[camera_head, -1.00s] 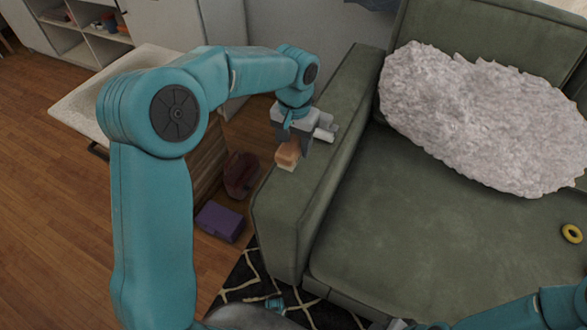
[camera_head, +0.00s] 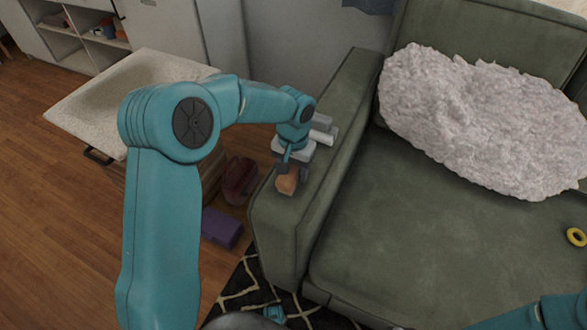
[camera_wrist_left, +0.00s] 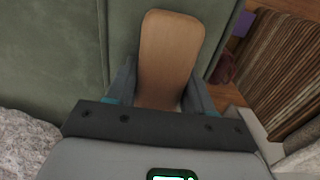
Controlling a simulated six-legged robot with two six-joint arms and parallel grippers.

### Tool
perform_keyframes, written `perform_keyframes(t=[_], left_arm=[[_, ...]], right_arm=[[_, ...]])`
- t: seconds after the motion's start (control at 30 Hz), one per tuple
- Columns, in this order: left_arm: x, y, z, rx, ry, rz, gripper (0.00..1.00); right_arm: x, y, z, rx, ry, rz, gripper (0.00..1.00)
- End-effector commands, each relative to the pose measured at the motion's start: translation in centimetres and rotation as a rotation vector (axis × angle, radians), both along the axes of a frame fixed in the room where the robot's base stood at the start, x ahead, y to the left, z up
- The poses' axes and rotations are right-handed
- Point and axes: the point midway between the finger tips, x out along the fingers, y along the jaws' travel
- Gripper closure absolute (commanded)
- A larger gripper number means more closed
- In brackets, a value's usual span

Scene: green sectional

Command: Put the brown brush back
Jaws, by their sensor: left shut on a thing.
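The brown brush (camera_head: 288,183) is held in my left gripper (camera_head: 287,172), over the armrest of the green sofa (camera_head: 320,135) in the head view. The left wrist view shows the brush's smooth brown back (camera_wrist_left: 170,50) between the two fingers of the left gripper (camera_wrist_left: 160,90), which are shut on it. I cannot tell whether the brush touches the armrest. Part of my right arm shows at the lower right of the head view; its gripper is not visible.
A fluffy pillow (camera_head: 485,120) and a yellow ring (camera_head: 576,237) lie on the seat.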

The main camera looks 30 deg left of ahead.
Motion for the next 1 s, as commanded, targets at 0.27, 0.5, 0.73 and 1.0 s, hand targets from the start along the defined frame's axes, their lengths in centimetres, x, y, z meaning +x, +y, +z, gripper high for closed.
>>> perform_keyframes(t=[0.27,0.5,0.73,1.0], left_arm=[[0.0,0.0,0.0,0.000,0.001,0.000,0.22],[0.1,0.0,1.4,0.000,-0.002,0.000,0.22],[0.1,0.0,6.7,0.000,-0.004,0.000,0.22],[0.0,0.0,11.4,0.000,-0.002,-0.001,0.22]], right_arm=[[0.0,0.0,0.0,0.000,0.000,0.000,0.57],[0.0,0.0,0.5,0.000,0.000,0.000,0.57],[0.0,0.0,1.7,0.000,0.000,0.000,0.57],[0.0,0.0,2.7,0.000,0.000,0.000,0.57]])
